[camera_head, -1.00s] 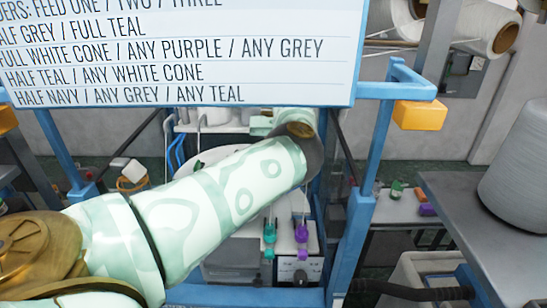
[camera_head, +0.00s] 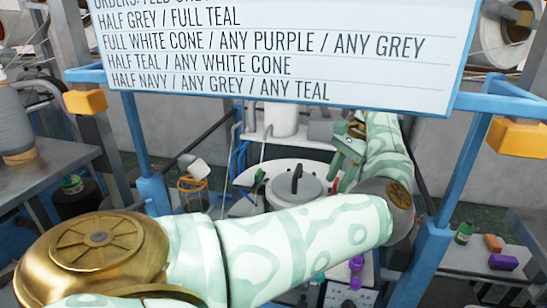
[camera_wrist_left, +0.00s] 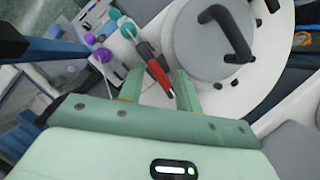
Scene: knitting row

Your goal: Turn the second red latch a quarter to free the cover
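The round grey cover (camera_head: 297,190) with a black handle sits on the white machine beyond my left forearm. In the left wrist view, the cover (camera_wrist_left: 208,48) fills the upper middle. A red latch (camera_wrist_left: 158,73) with a dark stem lies beside the cover's edge, between and just beyond my left fingertips. Contact with the latch cannot be told.
An orders board (camera_head: 280,50) hangs across the top on a blue frame (camera_head: 430,250). Purple pieces (camera_head: 356,272) stand near my forearm; purple and teal knobs show in the wrist view (camera_wrist_left: 103,55). Tables with cones and spools stand at the sides.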

